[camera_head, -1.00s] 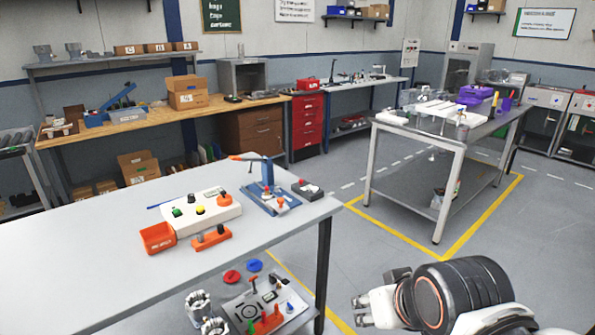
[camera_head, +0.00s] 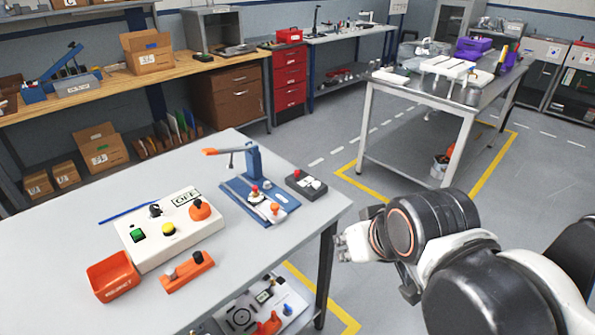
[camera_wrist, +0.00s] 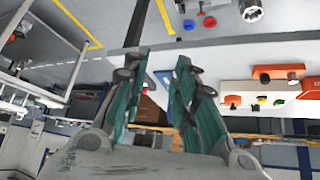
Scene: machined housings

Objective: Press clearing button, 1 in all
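A white control box (camera_head: 170,228) lies on the light grey table, with a green button (camera_head: 138,236), a yellow button (camera_head: 168,229), a black knob (camera_head: 155,210), an orange knob (camera_head: 200,208) and a display reading OFF (camera_head: 185,197). A small dark box (camera_head: 306,184) with a red button and white parts sits near the right edge. I cannot read which button is the clearing one. My gripper (camera_head: 351,243) is off the table's right side, touching nothing. In the wrist view my gripper (camera_wrist: 158,68) has its fingers apart and empty; the control box (camera_wrist: 262,86) shows at right there.
A blue press fixture (camera_head: 260,200) with an orange handle stands between the boxes. A red-orange bin (camera_head: 114,276) and an orange block with knobs (camera_head: 187,271) sit in front of the control box. A steel table (camera_head: 440,104) with equipment stands behind right. The table's left front is clear.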

